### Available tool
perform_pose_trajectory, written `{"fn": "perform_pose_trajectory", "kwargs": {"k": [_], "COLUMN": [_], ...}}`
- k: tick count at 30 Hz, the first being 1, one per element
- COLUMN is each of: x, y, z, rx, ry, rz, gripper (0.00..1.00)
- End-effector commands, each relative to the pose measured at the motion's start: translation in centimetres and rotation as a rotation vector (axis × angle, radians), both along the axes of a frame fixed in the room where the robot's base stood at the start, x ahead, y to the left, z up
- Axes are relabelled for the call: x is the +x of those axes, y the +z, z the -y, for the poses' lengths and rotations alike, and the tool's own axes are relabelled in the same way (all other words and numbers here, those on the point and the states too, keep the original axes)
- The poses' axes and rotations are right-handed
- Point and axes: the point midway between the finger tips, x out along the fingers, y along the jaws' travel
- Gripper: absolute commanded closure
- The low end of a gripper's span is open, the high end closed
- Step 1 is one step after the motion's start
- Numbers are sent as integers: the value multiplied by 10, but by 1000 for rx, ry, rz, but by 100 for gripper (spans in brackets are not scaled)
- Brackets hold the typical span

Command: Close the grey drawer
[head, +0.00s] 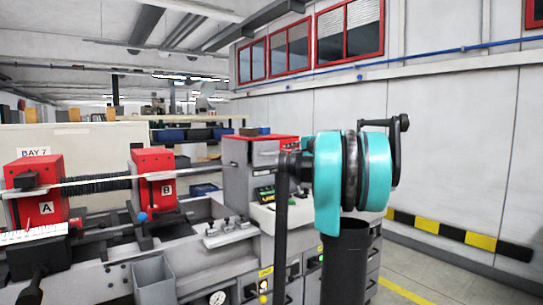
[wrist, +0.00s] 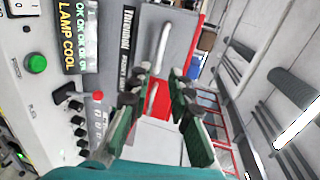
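My gripper (wrist: 160,85) shows in the wrist view with its two dark, green-padded fingers apart and nothing held between them. Beyond the fingers is a grey front panel (wrist: 178,35) with a long pale handle (wrist: 160,48) and a printed label. It looks like the grey drawer, but I cannot tell how far it stands out. A red surface and a pale grey face (wrist: 152,138) show between the fingers. In the head view the grey cabinet with a red top (head: 262,150) stands behind my teal arm, which hides the gripper and part of the cabinet.
A control panel (wrist: 35,95) with a green button and knobs lies beside the fingers. Red units A (head: 42,190) and B (head: 153,178) sit on the machine at left. A grey bin (head: 153,280) hangs at its front. Open floor (head: 400,280) lies at right, before the wall.

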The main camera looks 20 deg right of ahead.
Motion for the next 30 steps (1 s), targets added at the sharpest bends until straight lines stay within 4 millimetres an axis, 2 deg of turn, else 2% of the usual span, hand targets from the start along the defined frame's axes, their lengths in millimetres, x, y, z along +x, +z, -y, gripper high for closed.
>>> {"fn": "perform_pose_trajectory", "kwargs": {"k": [12, 18, 24, 30], "x": [77, 104, 117, 118], "y": [-18, -24, -27, -27], "z": [-29, -39, -43, -44], "rx": [1, 1, 0, 1], "ry": [2, 1, 0, 0], "rz": [1, 1, 1, 1], "gripper": [80, 80, 80, 80]}}
